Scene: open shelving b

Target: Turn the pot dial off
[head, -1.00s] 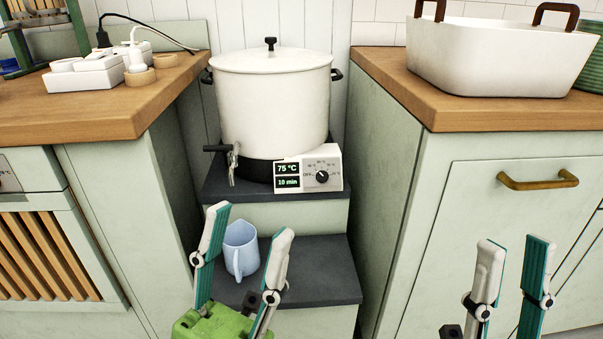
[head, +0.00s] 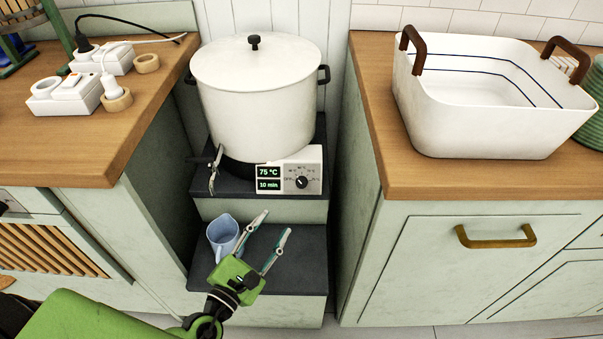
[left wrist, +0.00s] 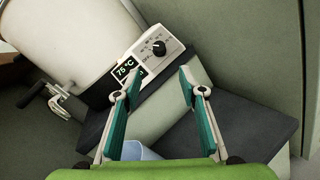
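The white pot (head: 254,98) stands on the upper dark step, with a tap at its lower left. Its control box (head: 267,180) at the front reads 75 °C and 10 min. The black dial (head: 302,182) is on the right of that box; it also shows in the left wrist view (left wrist: 159,47). My left gripper (head: 273,229) is open and empty, below and in front of the box, above the lower step. In the left wrist view the dial lies beyond and between the open fingers. My right gripper is out of view.
A blue jug (head: 222,236) stands on the lower step (head: 300,265), close beside my left gripper. Wooden counters flank the steps. A white basin (head: 490,105) is on the right counter, and power strips (head: 66,92) are on the left.

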